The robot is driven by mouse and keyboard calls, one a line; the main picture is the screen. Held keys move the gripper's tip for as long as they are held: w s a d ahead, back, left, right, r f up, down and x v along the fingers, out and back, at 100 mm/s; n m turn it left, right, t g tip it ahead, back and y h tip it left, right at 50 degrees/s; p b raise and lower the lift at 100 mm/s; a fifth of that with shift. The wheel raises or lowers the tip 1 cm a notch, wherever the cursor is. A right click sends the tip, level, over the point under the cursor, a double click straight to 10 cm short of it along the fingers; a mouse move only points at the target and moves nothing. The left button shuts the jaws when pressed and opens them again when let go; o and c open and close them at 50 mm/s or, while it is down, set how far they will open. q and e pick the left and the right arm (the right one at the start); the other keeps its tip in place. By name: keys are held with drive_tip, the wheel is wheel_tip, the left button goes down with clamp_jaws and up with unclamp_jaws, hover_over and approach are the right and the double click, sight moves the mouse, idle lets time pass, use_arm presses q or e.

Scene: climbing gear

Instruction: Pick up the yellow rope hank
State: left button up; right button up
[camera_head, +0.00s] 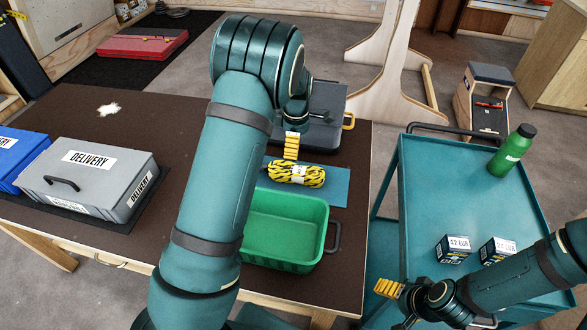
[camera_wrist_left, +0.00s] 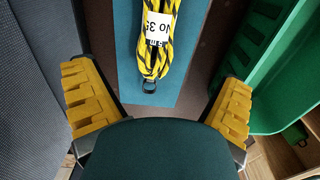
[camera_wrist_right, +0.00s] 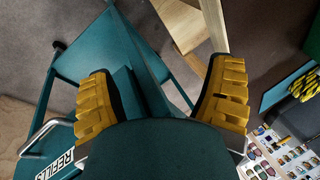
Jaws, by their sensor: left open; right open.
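The yellow rope hank (camera_head: 297,174), yellow and black with a white label, lies on a teal mat (camera_head: 334,187) on the dark table, behind the green bin. In the left wrist view the hank (camera_wrist_left: 160,55) lies ahead of and between the fingertips, its near end loop toward me. My left gripper (camera_head: 291,146) is open and empty, above and just behind the hank in the head view. Its yellow fingers (camera_wrist_left: 160,105) are spread apart in the left wrist view. My right gripper (camera_head: 388,288) is open and empty at the teal cart. Its spread fingers (camera_wrist_right: 162,100) show in the right wrist view.
The green bin (camera_head: 328,229) stands in front of the mat. A dark grey case (camera_head: 331,115) lies behind it. A grey delivery box (camera_head: 95,174) and a blue box (camera_head: 18,160) stand at left. The teal cart (camera_head: 440,190) holds a green bottle (camera_head: 511,150) and small boxes (camera_head: 455,248).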

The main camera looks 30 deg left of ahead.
sight(295, 168)
use_arm(q)
wheel_tip(295, 168, down, 8)
drive_tip(key=shift+s+f+b, duration=0.1)
drive_tip(key=shift+b, duration=0.4)
drive_tip(key=shift+w+a+f+b, duration=0.1)
drive_tip(key=shift+w+f+b, duration=0.1)
drive_tip(key=shift+f, duration=1.15)
drive_tip(key=shift+w+a+f+b, duration=0.1)
drive_tip(key=shift+f+b, duration=0.1)
drive_tip(key=shift+f, duration=1.1)
drive_tip(key=c, duration=1.4)
